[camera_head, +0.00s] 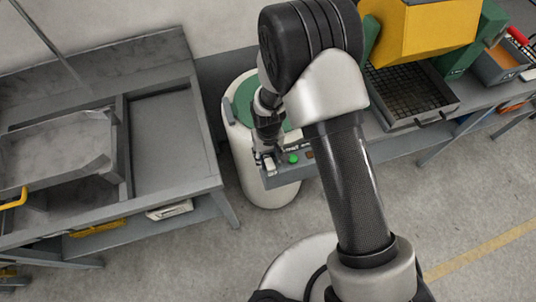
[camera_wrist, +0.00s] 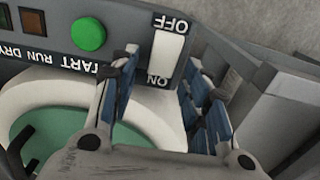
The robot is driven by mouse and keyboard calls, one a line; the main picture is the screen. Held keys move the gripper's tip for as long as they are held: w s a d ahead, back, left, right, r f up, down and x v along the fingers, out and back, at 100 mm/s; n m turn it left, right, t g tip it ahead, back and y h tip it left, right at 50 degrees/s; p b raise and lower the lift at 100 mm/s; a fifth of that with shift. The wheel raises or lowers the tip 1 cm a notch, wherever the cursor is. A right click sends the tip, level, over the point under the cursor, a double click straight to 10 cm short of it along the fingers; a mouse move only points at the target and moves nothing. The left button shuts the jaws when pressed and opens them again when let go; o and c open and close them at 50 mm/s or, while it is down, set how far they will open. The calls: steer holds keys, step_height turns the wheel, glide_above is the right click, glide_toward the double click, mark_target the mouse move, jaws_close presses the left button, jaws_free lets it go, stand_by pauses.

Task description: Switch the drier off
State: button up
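The drier (camera_head: 270,196) is a pale round drum with a green top, between the two benches. Its grey control panel (camera_head: 286,174) faces the front. In the wrist view the panel's lettering is upside down. A white switch (camera_wrist: 166,57) sits between the words OFF and ON; I cannot tell which way it is set. My gripper (camera_wrist: 163,62) is open, with one blue-padded finger on each side of the switch's ON end. I cannot tell whether the fingers touch it. In the head view my gripper (camera_head: 264,158) is at the panel's left end, partly hidden by my arm.
A green button (camera_wrist: 88,34) and a brown square (camera_wrist: 28,18) are beside the switch; START RUN DRY lettering shows. A grey bench with a metal tray (camera_head: 60,150) stands left. Another bench with a yellow and green machine (camera_head: 425,35) stands right. Front floor is clear.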

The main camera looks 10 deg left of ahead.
jaws_close()
steer(key=shift+s+d+f+t+y+b, duration=0.15)
steer(key=shift+t+y+b, duration=0.2)
steer(key=shift+b, duration=0.65)
steer(key=shift+t+b, duration=0.35)
steer(key=shift+b, duration=0.45)
steer(key=b, duration=0.2)
steer(key=shift+y+b, duration=0.25)
steer(key=shift+b, duration=0.05)
steer(key=t+b, duration=0.1)
steer(key=b, duration=0.3)
steer(key=shift+s+r+t+y+b, duration=0.2)
steer(key=shift+r+t+y+b, duration=0.1)
steer(key=shift+b, duration=0.6)
steer(key=shift+r, duration=0.1)
steer(key=shift+o, duration=0.3)
jaws_free()
steer(key=shift+d, duration=0.1)
